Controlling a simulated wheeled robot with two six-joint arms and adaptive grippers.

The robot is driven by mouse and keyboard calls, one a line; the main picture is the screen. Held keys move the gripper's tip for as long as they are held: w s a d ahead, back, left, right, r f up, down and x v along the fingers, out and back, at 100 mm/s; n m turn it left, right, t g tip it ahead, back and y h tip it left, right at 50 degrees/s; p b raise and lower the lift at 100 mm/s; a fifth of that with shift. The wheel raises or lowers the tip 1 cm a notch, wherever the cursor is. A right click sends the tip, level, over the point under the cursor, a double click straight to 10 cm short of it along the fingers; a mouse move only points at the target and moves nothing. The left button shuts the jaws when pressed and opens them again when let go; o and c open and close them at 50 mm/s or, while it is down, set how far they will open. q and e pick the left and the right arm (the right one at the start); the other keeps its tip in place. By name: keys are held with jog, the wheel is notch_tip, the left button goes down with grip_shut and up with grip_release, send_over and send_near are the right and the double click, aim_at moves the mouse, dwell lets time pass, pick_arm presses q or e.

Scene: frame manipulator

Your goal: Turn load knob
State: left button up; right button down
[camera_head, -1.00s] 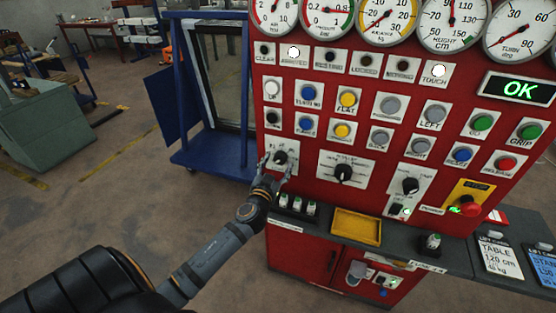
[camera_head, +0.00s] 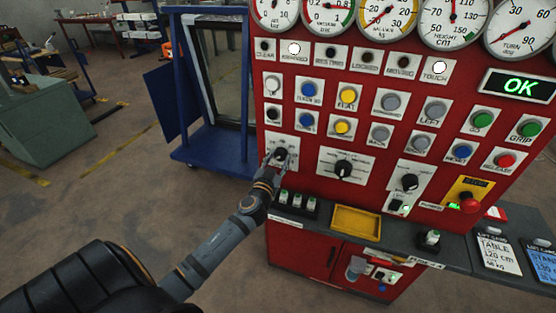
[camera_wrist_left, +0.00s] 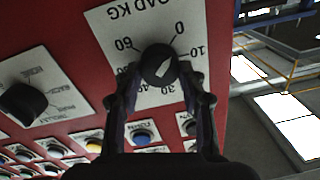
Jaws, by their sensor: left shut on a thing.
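The load knob (camera_wrist_left: 160,64) is a round black knob on a white plate (camera_wrist_left: 110,22) marked "LOAD KG", upside down in the left wrist view, with numbers around it. A white mark shows on its face; I cannot read its setting surely. In the head view the knob (camera_head: 280,153) sits at the lower left of the red panel. My left gripper (camera_head: 277,159) is at it. In the left wrist view its two fingers (camera_wrist_left: 161,76) are shut on the knob from both sides. My right gripper is out of view.
Other knobs (camera_head: 343,168) and several coloured buttons stand beside and above on the red panel (camera_head: 312,183). Below is a ledge with a yellow tray (camera_head: 357,222). A blue wheeled frame (camera_head: 215,147) stands left of the panel.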

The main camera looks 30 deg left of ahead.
pick_arm(q)
jog(key=shift+m, duration=0.3)
jog(key=shift+f+m+b, duration=0.15)
jog(key=shift+m+b, duration=0.3)
jog(key=shift+m, duration=0.55)
jog(key=m, duration=0.3)
jog(key=shift+m+b, duration=0.35)
jog(key=shift+m, duration=0.05)
jog(key=m, duration=0.2)
jog(key=shift+m, duration=0.4)
jog(key=m, duration=0.3)
jog(key=shift+m, duration=0.4)
jog(key=m, duration=0.3)
jog(key=m+p, duration=0.1)
jog(key=m, duration=0.2)
jog(key=shift+f+m+t+h, duration=0.1)
jog(key=shift+m+t+h, duration=0.2)
jog(key=shift+h, duration=0.1)
jog(key=m+p, duration=0.1)
jog(key=m, duration=0.3)
jog(key=shift+f+m, duration=0.1)
jog(key=shift+m, duration=0.2)
jog(key=shift+m+p, duration=0.65)
jog(key=shift+m, duration=0.85)
jog(key=shift+f, duration=0.1)
